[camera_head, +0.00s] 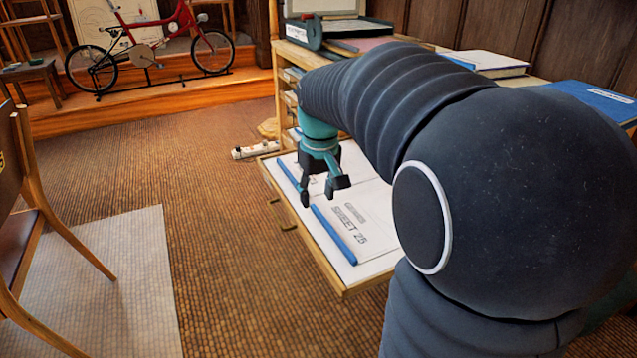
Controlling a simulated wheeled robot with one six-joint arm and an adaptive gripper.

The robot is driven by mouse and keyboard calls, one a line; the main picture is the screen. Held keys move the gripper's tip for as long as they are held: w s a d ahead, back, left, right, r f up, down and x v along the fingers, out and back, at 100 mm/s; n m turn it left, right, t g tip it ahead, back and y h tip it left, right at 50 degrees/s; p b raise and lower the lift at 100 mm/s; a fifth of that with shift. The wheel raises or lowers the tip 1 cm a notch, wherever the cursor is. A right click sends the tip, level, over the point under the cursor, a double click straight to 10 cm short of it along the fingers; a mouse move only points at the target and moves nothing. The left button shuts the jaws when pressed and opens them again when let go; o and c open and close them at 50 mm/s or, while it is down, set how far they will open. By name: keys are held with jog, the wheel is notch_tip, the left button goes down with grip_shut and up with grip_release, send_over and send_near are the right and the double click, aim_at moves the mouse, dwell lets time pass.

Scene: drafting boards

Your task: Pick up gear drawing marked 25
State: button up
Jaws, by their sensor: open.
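The drawing marked "SHEET 25" (372,221) is a white sheet with a blue strip (335,236) along its left edge. It lies flat in a pulled-out wooden drawer (350,288). A smaller line of print above "SHEET 25" is too small to read surely. My gripper (322,196) is open and hangs fingers down over the drawer, near the far end of that blue strip. I cannot tell whether the fingertips touch the paper. A second white sheet with a blue strip (288,175) lies behind, partly hidden by my gripper. My arm hides the right part of the drawer.
The wooden cabinet (289,90) rises behind the drawer, with blue and white folders (490,63) on top. A white power strip (256,149) lies on the floor. A chair (30,200) stands at left. A red bicycle (150,40) stands at the back.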

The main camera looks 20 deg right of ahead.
jog(key=w+d+f+g, duration=0.2)
jog(key=w+d+f, duration=0.3)
jog(key=w+d, duration=0.25)
send_over(332, 229)
jog(key=f, duration=0.9)
jog(key=shift+a+f, duration=0.1)
jog(key=shift+a, duration=0.3)
jog(key=shift+d+f+b, duration=0.15)
jog(key=shift+f+b, duration=0.05)
jog(key=shift+f, duration=1.1)
jog(key=shift+d+f+b, duration=0.15)
jog(key=shift+f, duration=1.15)
jog(key=shift+c, duration=0.3)
grip_shut()
